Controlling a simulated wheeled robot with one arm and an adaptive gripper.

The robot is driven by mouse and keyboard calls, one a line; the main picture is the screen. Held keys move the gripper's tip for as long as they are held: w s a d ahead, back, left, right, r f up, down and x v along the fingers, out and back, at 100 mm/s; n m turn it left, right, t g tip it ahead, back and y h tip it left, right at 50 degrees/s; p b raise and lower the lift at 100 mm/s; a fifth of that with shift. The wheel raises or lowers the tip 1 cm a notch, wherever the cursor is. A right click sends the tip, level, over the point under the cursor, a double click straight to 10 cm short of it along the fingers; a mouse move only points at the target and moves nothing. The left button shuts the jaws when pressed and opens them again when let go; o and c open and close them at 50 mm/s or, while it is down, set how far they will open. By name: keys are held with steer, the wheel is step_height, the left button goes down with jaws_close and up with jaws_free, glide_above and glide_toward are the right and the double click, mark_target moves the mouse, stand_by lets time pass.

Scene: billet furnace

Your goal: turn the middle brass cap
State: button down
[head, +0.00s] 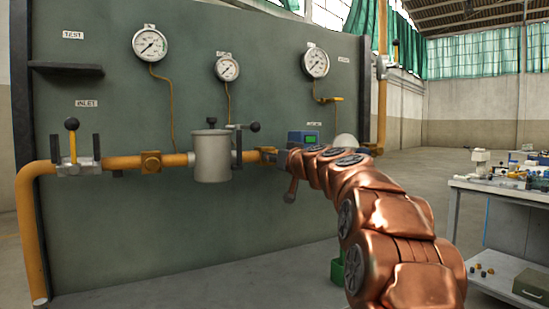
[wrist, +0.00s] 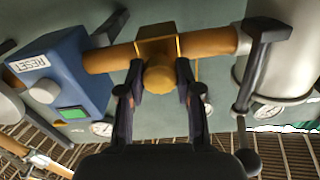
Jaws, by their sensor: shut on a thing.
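In the wrist view, the brass cap (wrist: 160,79) faces me on a brass block (wrist: 157,42) set in the orange pipe. My gripper (wrist: 160,86) has one dark finger on each side of the cap and is shut on it. In the head view, the orange pipe fitting (head: 266,153) between the grey cylinder and the blue box shows only in part behind my arm, and my fingers cannot be made out there. Another brass cap (head: 151,163) is farther left on the same pipe, apart from my gripper.
A grey cylinder (head: 211,157) and a black-knobbed lever (head: 254,127) are left of my gripper. A blue box with a green screen and RESET label (wrist: 62,78) is close on the other side. A workbench (head: 508,191) stands right; open floor lies between.

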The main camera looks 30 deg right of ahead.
steer(key=m+p, duration=0.2)
steer(key=m, duration=0.2)
steer(key=shift+a+r+m+p, duration=0.1)
steer(key=shift+m+p, duration=0.25)
steer(key=shift+m, duration=0.05)
steer(key=m+p, duration=0.3)
steer(key=m, duration=0.1)
steer(key=shift+m, duration=0.3)
steer(key=m+p, duration=0.4)
steer(key=shift+m+p, duration=1.4)
steer(key=shift+m, duration=0.8)
steer(key=shift+f, duration=0.2)
steer(key=c, duration=0.8)
jaws_free()
steer(key=shift+o, duration=0.2)
